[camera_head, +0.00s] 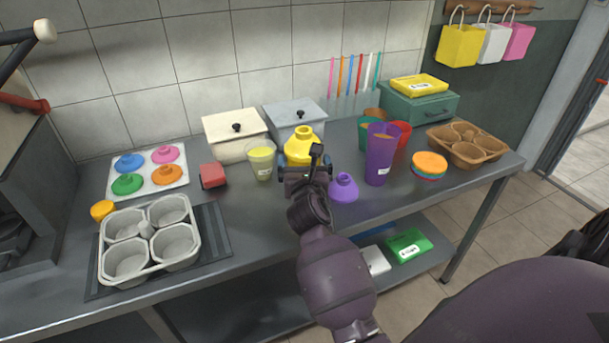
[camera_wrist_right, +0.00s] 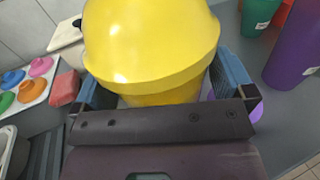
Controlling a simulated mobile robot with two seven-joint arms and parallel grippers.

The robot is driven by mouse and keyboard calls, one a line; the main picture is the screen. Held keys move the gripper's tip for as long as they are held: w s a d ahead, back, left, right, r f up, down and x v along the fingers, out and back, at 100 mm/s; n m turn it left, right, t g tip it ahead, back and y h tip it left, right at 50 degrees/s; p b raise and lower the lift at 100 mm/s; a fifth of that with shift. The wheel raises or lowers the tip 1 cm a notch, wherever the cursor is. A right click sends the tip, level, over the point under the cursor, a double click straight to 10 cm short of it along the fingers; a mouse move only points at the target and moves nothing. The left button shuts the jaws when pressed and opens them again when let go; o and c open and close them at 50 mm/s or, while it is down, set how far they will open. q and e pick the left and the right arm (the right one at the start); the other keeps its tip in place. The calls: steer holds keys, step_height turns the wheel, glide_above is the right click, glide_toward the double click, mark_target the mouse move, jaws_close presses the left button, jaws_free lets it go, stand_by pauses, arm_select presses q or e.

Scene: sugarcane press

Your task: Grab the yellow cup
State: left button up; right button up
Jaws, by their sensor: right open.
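The yellow cup (camera_head: 303,146) stands on the metal counter, with a yellow domed lid on top. In the right wrist view the yellow cup (camera_wrist_right: 152,45) fills the upper middle, its wide rim above a narrower body. My right gripper (camera_head: 304,162) is open, with one blue finger on each side of the cup. Its fingers sit below the lid's rim; whether they touch the cup I cannot tell. The cup's lower part is hidden behind the gripper. My left gripper is not in view.
A purple lid (camera_head: 343,188) lies just right of the gripper, and a tall purple cup (camera_head: 380,155) stands beyond it. A pale yellow-green filled cup (camera_head: 261,160) stands close on the left. A grey cup tray (camera_head: 151,236) is at the left front. Lidded bins (camera_head: 236,145) stand behind.

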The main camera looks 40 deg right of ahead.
steer(key=c, duration=1.1)
steer(key=shift+r, duration=0.1)
steer(key=shift+c, duration=0.3)
